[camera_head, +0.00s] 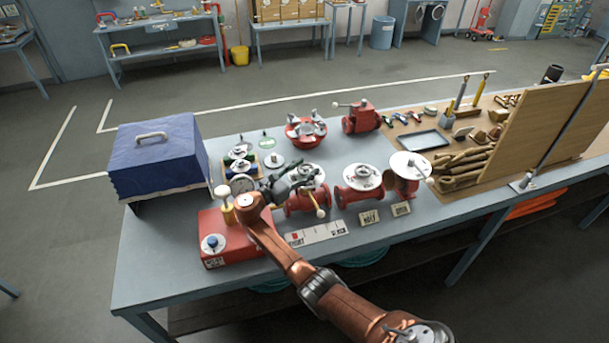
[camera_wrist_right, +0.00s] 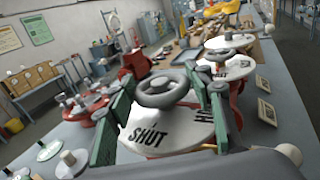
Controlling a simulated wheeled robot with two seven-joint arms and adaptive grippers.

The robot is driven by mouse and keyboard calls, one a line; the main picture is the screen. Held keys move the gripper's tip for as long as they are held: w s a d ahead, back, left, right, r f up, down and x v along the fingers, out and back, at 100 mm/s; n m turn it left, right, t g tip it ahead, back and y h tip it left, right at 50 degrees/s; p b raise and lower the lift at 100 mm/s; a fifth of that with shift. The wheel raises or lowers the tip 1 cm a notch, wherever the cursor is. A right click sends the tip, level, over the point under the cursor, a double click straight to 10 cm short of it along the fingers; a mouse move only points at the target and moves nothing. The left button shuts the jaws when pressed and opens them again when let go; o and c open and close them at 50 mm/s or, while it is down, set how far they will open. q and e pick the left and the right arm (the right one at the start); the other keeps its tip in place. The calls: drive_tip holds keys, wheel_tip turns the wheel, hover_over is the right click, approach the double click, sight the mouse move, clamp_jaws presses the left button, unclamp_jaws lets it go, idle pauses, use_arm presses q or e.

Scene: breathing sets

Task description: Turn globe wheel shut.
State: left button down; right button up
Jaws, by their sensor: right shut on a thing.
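The globe valve is the left of several red valves on the bench, with a red body (camera_head: 300,203) and a white round plate (camera_wrist_right: 170,131) under its wheel. The plate reads SHUT on its near side in the right wrist view. The grey globe wheel (camera_wrist_right: 162,91) sits above it, between the green-sided fingers of my right gripper (camera_head: 290,184), one on each side. My right gripper is shut on the wheel. In the head view the gripper mostly hides the wheel. My left gripper is not in view.
Two more red valves with white plates (camera_head: 361,178) (camera_head: 409,166) stand close on the right. A red box (camera_head: 226,238) with a blue knob and a blue case (camera_head: 158,155) are at left. A labelled strip (camera_head: 316,234) and small cards (camera_head: 369,218) lie in front.

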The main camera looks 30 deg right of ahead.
sight(299, 172)
drive_tip(key=shift+m+g+b, duration=0.6)
drive_tip(key=shift+g+b, duration=0.05)
drive_tip(key=shift+g, duration=0.25)
drive_tip(key=shift+d, duration=0.1)
drive_tip(key=o, duration=1.2)
drive_tip(key=shift+w, duration=0.1)
drive_tip(key=a, duration=0.5)
drive_tip(key=s+a, duration=0.1)
drive_tip(key=a, duration=0.1)
drive_tip(key=shift+a, duration=0.3)
